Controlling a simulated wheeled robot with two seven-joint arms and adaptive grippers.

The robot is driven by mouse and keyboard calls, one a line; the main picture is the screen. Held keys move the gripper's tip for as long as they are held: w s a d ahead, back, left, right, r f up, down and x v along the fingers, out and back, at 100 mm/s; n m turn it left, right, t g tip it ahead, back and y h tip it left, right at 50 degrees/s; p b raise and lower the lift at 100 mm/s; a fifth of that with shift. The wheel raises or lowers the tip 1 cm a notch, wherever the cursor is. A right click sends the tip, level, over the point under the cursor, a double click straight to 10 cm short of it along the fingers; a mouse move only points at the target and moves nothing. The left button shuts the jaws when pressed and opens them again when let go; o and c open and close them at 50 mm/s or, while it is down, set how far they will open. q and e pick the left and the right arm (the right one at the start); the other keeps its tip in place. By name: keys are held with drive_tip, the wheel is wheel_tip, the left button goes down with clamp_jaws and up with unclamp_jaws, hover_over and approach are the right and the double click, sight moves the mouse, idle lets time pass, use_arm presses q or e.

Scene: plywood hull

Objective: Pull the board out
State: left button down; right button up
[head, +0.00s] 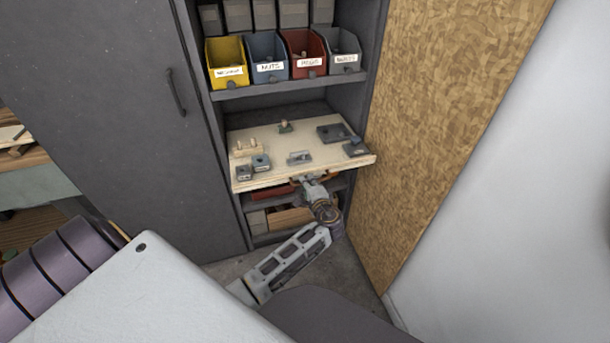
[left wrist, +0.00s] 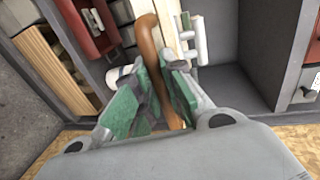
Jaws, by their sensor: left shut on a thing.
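The board (head: 280,174) is a pale plywood sheet lying flat on a shelf of the grey cabinet. Its front edge sticks out past the shelf. Several small metal and wooden pieces rest on top of it. A brown handle (left wrist: 149,38) runs along the board's front edge. My left gripper (head: 306,179) is at the middle of that front edge. In the left wrist view, its green-padded fingers (left wrist: 160,98) are closed around the brown handle. My right gripper does not show in either view.
Yellow, blue, red and grey bins (head: 268,66) stand on the shelf above the board. Boxes and a red case (head: 270,193) fill the shelves below. A closed grey door (head: 130,100) is to the left; a chipboard panel (head: 440,90) stands close on the right.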

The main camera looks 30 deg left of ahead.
use_arm(q)
drive_tip(key=f+p+v, duration=0.1)
drive_tip(key=v, duration=0.6)
drive_tip(key=shift+s+d+f, duration=0.3)
drive_tip(key=shift+s+d, duration=0.05)
drive_tip(key=shift+d, duration=0.1)
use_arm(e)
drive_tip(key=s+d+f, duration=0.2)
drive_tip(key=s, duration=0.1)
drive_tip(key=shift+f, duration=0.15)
use_arm(q)
drive_tip(key=c, duration=1.5)
unclamp_jaws()
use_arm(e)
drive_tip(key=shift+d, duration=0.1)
use_arm(q)
drive_tip(key=shift+r, duration=0.15)
